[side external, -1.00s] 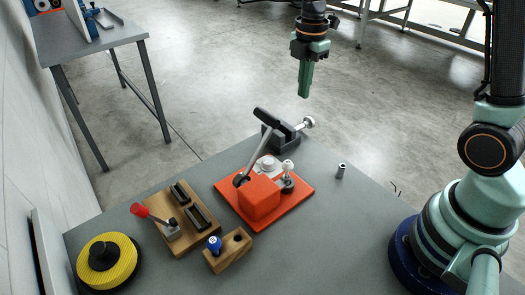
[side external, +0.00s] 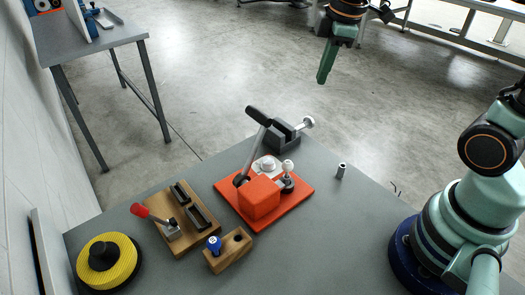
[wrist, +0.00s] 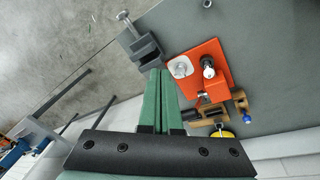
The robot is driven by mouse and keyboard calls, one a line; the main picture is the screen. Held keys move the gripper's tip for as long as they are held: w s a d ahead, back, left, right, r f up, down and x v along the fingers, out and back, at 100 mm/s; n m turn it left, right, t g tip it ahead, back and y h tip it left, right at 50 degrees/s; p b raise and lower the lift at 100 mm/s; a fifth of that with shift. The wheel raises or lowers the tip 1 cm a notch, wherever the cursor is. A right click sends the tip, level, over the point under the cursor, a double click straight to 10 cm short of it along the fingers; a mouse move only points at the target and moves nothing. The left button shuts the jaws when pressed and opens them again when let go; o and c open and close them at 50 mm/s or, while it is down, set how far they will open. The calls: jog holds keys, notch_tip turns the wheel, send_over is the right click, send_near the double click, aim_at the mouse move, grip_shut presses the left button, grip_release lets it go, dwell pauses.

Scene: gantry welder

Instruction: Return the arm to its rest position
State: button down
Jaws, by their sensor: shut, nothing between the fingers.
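My gripper (side external: 322,78) is at the top of the side view, in the air above and beyond the far edge of the table, with its green fingers pointing down. The fingers are together and hold nothing. In the wrist view, my gripper (wrist: 161,75) shows as two green fingers side by side, with the dark vise and the orange fixture beyond their tips. It touches nothing on the table.
The grey table (side external: 310,235) bears an orange clamp fixture (side external: 260,200), a dark vise (side external: 283,135), a small metal cylinder (side external: 341,170), wooden blocks (side external: 180,226) with a red-handled lever, a blue-topped piece (side external: 214,245) and a yellow disc (side external: 122,262). A side bench (side external: 88,38) stands at far left.

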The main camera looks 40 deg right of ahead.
jog(key=s+a+r+m+t, duration=0.1)
jog(key=s+a+m+t, duration=0.1)
jog(key=s+m, duration=0.5)
jog(key=shift+s+r+m+t, duration=0.2)
jog(key=shift+s+m+t, duration=0.25)
jog(key=shift+m, duration=1.25)
jog(key=shift+w, duration=0.1)
dwell(0.4)
